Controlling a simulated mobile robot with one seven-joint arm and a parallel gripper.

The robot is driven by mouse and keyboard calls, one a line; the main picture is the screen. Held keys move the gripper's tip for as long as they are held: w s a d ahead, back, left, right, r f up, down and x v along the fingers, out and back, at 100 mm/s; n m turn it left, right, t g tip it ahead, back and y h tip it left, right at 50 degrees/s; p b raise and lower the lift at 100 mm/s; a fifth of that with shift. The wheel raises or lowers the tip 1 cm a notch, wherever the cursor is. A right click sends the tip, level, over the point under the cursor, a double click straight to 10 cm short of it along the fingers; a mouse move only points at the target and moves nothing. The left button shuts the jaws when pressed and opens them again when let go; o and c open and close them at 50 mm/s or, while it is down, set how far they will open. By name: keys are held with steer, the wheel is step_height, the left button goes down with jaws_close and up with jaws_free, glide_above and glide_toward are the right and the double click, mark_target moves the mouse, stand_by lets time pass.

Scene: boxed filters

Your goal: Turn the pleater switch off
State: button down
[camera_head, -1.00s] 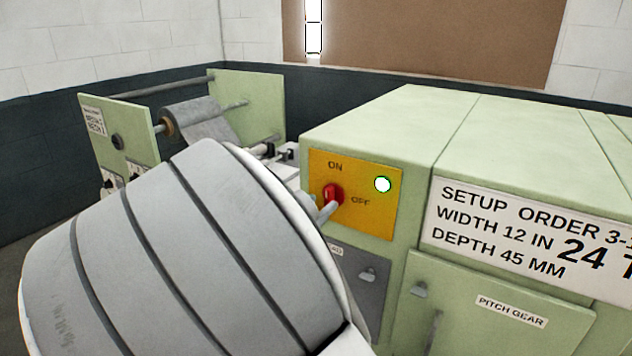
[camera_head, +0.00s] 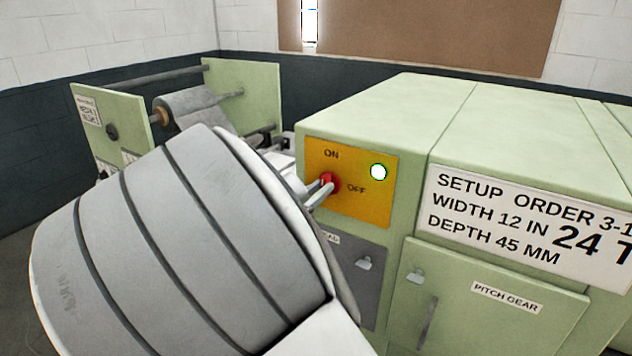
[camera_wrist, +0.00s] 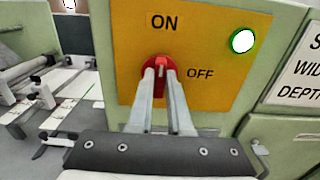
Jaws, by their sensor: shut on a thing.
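The pleater switch (camera_wrist: 158,70) is a red rotary knob on a yellow panel (camera_wrist: 205,95) marked ON above and OFF to the right. In the wrist view its pale pointer line stands near upright, toward ON. A round lamp (camera_wrist: 242,40) with a green rim glows white at the panel's upper right. My gripper (camera_wrist: 160,72) is shut on the knob, one finger on each side, covering its lower part. In the head view the knob (camera_head: 331,181) shows at my fingertips (camera_head: 322,190), and my pale arm hides what lies left of and below it.
The green pleater housing (camera_head: 380,110) extends right, with a setup sign (camera_head: 530,225) and a pitch gear door (camera_head: 490,310). A grey panel with a small handle (camera_head: 364,263) is below the switch. A media roll (camera_head: 190,112) on a stand is behind left.

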steer(key=shift+m+b, duration=0.3)
steer(key=m+b, duration=0.5)
steer(key=b, duration=0.2)
steer(key=m+b, duration=0.6)
steer(key=b, duration=0.2)
steer(key=m+b, duration=0.6)
steer(key=b, duration=0.2)
steer(key=shift+s+d+f, duration=0.15)
steer(key=shift+d+f, duration=0.05)
steer(key=shift+f, duration=0.2)
steer(key=shift+r+m, duration=0.15)
steer(key=shift+m, duration=0.15)
steer(key=c, duration=0.8)
jaws_free()
steer(key=shift+c, duration=0.2)
steer(key=shift+s+a, duration=0.1)
